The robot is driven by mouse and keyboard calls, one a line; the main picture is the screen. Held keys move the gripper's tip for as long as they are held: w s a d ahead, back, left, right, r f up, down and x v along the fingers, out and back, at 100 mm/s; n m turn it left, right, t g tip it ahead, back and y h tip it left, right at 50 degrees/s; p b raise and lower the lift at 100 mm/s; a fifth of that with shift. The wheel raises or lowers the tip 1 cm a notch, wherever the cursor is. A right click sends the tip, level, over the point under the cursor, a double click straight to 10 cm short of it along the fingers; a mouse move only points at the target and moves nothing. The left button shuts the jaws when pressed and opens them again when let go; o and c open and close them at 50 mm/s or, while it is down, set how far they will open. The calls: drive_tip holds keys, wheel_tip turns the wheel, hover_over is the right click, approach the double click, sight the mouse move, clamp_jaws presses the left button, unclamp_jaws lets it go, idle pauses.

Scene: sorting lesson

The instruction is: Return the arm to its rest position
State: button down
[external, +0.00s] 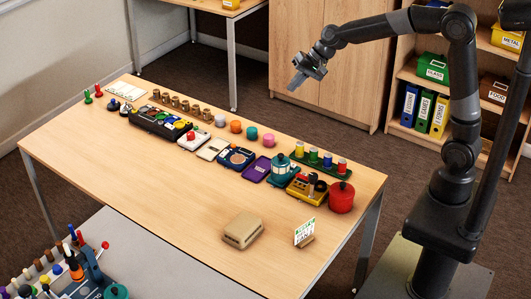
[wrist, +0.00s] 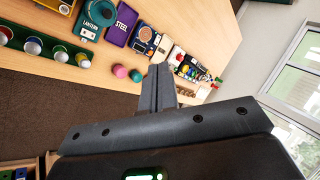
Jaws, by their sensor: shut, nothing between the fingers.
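My gripper (external: 299,78) is in the air above and behind the far edge of the table (external: 185,224), in front of the wooden cabinet in the external view. Its fingers point down and to the left. In the wrist view my gripper (wrist: 161,70) shows its two dark fingers pressed together with nothing between them. My arm reaches from the base at the right, up over an elbow and out to the left. No object touches the gripper.
Along the table's far side stand a red pot (external: 341,198), a teal lantern (external: 285,168), a green rack (external: 320,163) of cans and several small devices. A beige box (external: 243,231) and a small sign (external: 304,234) stand nearer. Shelves (external: 410,133) with bins stand behind my arm.

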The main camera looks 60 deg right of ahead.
drive_tip(key=s+d+n+h, duration=0.1)
drive_tip(key=s+d, duration=0.3)
drive_tip(key=s, duration=0.6)
drive_tip(key=s+d+r+n+h, duration=0.1)
drive_tip(key=s+d+n, duration=0.3)
drive_tip(key=s, duration=0.7)
drive_tip(key=s+d+n+h, duration=0.2)
drive_tip(key=s+d, duration=0.3)
drive_tip(key=s, duration=0.6)
drive_tip(key=shift+r+h, duration=0.4)
drive_tip(key=shift+h, duration=0.1)
drive_tip(key=c, duration=2.2)
unclamp_jaws()
drive_tip(key=shift+s, duration=0.1)
